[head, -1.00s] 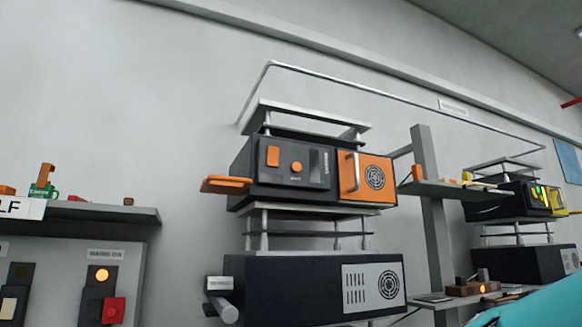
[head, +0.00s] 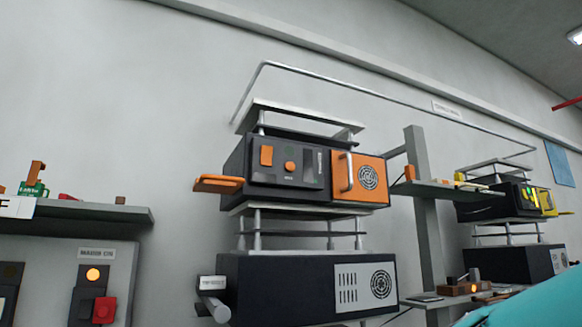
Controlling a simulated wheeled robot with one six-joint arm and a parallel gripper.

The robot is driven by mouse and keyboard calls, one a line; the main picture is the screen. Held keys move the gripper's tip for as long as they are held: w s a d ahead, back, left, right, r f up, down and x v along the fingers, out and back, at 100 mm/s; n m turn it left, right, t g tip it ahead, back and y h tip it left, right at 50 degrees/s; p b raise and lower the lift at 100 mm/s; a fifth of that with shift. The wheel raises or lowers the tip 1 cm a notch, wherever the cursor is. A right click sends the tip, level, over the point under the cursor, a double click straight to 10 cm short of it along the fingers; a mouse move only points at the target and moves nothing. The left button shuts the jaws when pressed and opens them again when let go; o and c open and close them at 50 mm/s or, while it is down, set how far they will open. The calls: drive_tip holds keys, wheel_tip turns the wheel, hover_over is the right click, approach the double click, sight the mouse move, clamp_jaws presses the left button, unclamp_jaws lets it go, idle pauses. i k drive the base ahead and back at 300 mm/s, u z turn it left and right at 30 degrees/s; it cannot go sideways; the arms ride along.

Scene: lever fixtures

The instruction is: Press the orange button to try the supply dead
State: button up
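A round orange button (head: 290,167) sits on the dark front panel of the upper black unit (head: 240,165). An orange rectangular rocker or plate (head: 266,156) is to its left, and a dark narrow window (head: 312,164) is to its right. An orange door (head: 372,178) with a silver handle (head: 348,172) and a round vent closes the unit's right side. An orange lever (head: 218,183) sticks out at the left. My gripper is not in view; only a teal shape shows at the bottom right corner.
A lower black unit (head: 300,288) with a grey cylinder (head: 216,309) is below. At left, a grey panel has a lit amber lamp (head: 93,274) and red switch (head: 103,310) under a shelf (head: 80,211). A grey post (head: 426,240) and second black-and-yellow unit (head: 500,202) stand right.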

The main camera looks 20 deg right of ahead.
sight(290, 166)
drive_tip(key=k, duration=0.5)
drive_tip(key=z, duration=0.95)
drive_tip(key=i, duration=0.7)
drive_tip(key=u, duration=0.95)
